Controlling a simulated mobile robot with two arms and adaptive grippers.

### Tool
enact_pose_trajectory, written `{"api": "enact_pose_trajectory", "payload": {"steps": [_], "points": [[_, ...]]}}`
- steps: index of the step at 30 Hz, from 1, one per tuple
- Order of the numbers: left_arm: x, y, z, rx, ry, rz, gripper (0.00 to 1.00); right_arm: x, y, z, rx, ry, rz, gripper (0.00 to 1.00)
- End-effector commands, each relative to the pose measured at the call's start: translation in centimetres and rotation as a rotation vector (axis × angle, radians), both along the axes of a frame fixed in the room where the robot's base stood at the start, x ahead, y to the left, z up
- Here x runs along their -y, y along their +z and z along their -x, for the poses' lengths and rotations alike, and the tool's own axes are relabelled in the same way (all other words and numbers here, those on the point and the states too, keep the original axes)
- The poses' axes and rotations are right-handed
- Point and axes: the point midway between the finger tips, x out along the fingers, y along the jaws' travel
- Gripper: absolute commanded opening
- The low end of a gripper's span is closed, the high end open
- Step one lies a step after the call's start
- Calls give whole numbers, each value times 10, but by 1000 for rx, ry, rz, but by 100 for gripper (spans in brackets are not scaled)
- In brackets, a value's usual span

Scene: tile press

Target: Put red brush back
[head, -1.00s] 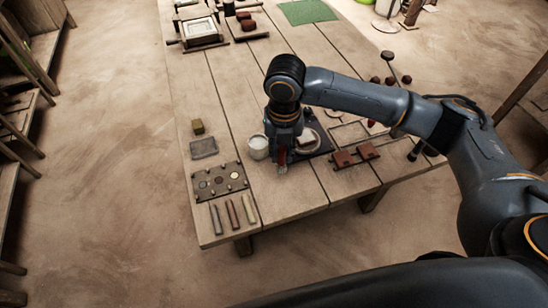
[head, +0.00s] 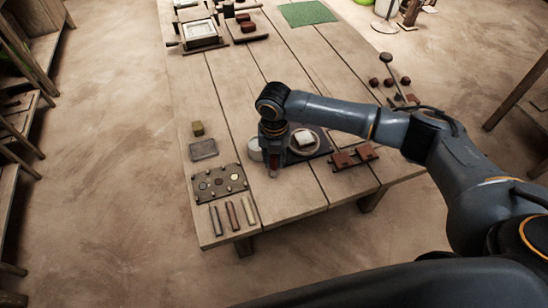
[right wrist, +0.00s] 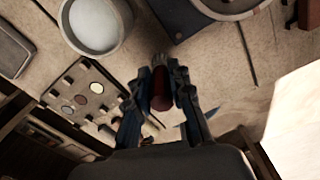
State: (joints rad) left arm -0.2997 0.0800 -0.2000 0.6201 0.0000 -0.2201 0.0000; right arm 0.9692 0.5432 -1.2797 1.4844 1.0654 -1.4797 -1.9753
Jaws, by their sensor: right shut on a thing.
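My right gripper (head: 273,172) is above the table's near part, just in front of the white cup, pointing down. In the right wrist view, my right gripper (right wrist: 161,92) is shut on the red brush (right wrist: 161,88), whose dark red handle shows between the fingers. In the head view only a small bit of the red brush (head: 274,164) shows at the fingertips. A dark board (head: 232,172) with round coloured spots and small pegs lies left of the gripper. My left gripper is not in view.
The white cup (right wrist: 95,24) stands close to the gripper. A dark slab with a round dish (head: 301,153) and a pale block lies to the right, beside reddish-brown blocks (head: 344,160). Several thin sticks (head: 232,214) lie near the front edge. A grey tray (head: 203,149) is at the left.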

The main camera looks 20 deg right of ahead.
Motion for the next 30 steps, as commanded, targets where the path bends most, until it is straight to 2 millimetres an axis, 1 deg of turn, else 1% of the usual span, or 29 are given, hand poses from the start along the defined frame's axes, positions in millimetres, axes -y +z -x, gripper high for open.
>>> {"api": "enact_pose_trajectory", "payload": {"steps": [3, 4, 5, 6, 7, 15, 19, 23, 30], "points": [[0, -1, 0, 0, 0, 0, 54, 0, -4, 0, -1, -1, 0, 0], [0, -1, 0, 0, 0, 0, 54, 0, -3, 0, 0, 0, -1, 27], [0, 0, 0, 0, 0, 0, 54, 0, -3, 0, 0, 0, 0, 33], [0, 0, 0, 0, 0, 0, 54, 0, -3, 0, 0, 0, 0, 41], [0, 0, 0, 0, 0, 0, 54, 0, -3, 0, 0, 0, 0, 43], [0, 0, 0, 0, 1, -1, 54, 0, -2, 0, 0, 0, -1, 43], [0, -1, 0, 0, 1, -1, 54, 0, 6, -1, 2, 0, -1, 43], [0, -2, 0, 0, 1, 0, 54, 0, 27, -1, 4, 1, -3, 43], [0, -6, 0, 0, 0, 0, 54, 0, 79, -1, 4, 0, -3, 43]]}}
